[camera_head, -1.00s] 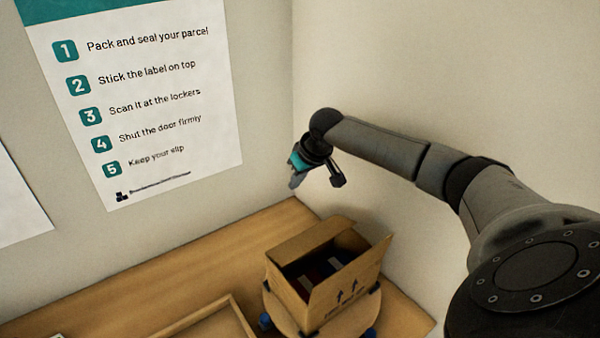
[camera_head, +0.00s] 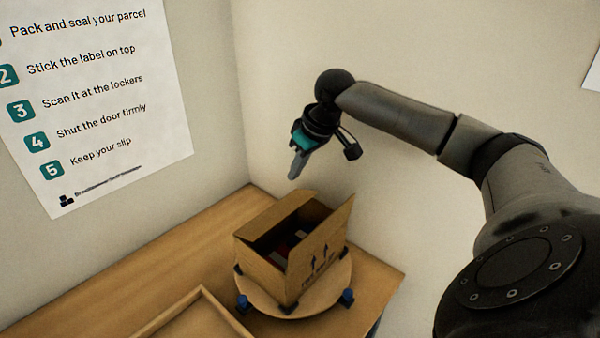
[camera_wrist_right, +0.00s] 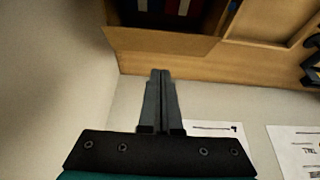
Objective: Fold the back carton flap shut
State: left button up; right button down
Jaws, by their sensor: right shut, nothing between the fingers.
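The open brown carton (camera_head: 270,270) stands on a round wooden turntable (camera_head: 330,290) on the bench. In the head view, one flap (camera_head: 265,222) slants along its far left side and another (camera_head: 325,240) stands up along its right side. Dark contents with red and white show inside. My right gripper (camera_head: 293,176) is shut and empty, above and behind the carton, apart from it. In the right wrist view its fingertips (camera_wrist_right: 161,73) point toward the carton's near flap (camera_wrist_right: 165,43), which is folded outward. My left gripper is not in view.
Blue-tipped stops (camera_head: 346,297) sit around the turntable rim. A shallow wooden tray (camera_head: 150,325) lies at the front left. Walls stand close behind the bench (camera_head: 130,270), one bearing an instruction poster (camera_head: 100,110). The bench left of the carton is clear.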

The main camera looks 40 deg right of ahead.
jog(key=b, duration=0.1)
send_over(286, 213)
notch_tip(286, 213, down, 7)
jog(key=shift+s, duration=0.1)
jog(key=shift+s+d+f, duration=0.1)
jog(key=shift+s+f, duration=0.1)
jog(key=shift+f, duration=0.45)
jog(key=shift+s+d+f, duration=0.1)
jog(key=shift+s+f, duration=0.05)
jog(key=shift+f, duration=0.45)
jog(key=shift+s+f+b, duration=0.3)
jog(key=shift+s+f, duration=0.05)
jog(key=shift+f, duration=0.35)
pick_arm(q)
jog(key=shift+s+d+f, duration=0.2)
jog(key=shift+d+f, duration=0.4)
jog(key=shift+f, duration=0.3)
